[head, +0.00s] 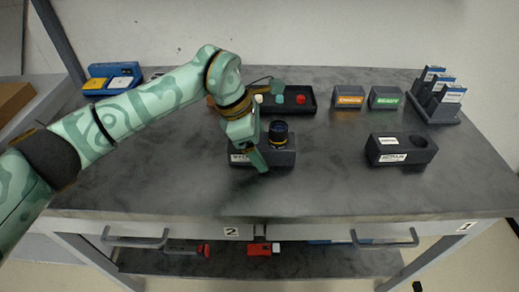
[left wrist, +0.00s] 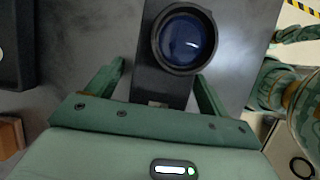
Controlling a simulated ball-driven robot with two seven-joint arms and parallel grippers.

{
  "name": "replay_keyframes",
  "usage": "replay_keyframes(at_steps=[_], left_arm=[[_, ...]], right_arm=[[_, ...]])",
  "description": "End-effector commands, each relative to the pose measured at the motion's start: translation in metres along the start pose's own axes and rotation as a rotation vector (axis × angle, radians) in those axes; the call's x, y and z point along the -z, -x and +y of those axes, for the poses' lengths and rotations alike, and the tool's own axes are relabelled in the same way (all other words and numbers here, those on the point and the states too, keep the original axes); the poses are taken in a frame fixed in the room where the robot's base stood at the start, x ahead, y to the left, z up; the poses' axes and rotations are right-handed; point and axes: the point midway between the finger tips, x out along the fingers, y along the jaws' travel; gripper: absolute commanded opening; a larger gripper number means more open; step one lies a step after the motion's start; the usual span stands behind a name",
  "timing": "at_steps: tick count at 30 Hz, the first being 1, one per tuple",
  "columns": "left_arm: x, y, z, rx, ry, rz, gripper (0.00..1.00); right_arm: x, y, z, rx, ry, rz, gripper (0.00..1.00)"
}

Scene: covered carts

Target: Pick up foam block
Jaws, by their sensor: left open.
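No thing in view is clearly marked as a foam block; the dark rectangular block (head: 284,158) under my left gripper may be it, though I cannot tell its material. A black cylinder with a blue glassy top (head: 278,132) stands in it. My left gripper (head: 258,161) is open at the block's left part. In the left wrist view the fingers (left wrist: 160,80) lie on either side of the dark block (left wrist: 150,82), with the cylinder (left wrist: 184,42) beyond them; contact is unclear. My right gripper is not in view.
A similar dark block with an empty round hole (head: 402,149) stands at right. Behind are a black tray (head: 312,97) with small coloured pieces, orange-labelled (head: 348,99) and green-labelled boxes (head: 385,98), and a card rack (head: 440,96). A blue tray (head: 112,79) is back left. The front right top is clear.

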Motion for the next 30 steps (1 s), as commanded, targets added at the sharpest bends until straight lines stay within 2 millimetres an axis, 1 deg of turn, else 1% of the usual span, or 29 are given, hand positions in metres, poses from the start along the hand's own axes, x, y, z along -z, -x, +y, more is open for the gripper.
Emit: replay_keyframes(at_steps=[5,8,9,10,11,22,26,30], left_arm=[[-0.001,0.001,0.000,-0.001,0.000,0.000,0.80],[-0.001,0.001,0.000,-0.001,0.000,0.000,0.55],[-0.001,0.001,0.000,-0.001,0.000,0.000,0.44],[-0.001,0.001,0.000,-0.001,0.000,0.000,0.35],[-0.001,0.001,0.000,-0.001,0.000,0.000,0.31],[-0.002,0.004,0.000,-0.002,0.000,-0.001,0.31],[-0.006,0.014,0.001,-0.003,-0.001,-0.001,0.31],[-0.012,0.029,0.001,-0.004,-0.002,0.000,0.31]], right_arm=[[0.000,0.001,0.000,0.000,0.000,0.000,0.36],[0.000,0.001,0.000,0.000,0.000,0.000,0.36],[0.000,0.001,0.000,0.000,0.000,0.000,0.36],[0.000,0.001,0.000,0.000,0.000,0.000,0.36],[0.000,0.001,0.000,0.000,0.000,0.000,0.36],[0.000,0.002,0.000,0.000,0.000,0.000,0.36],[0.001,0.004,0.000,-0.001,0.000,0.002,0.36],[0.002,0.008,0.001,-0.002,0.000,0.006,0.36]])
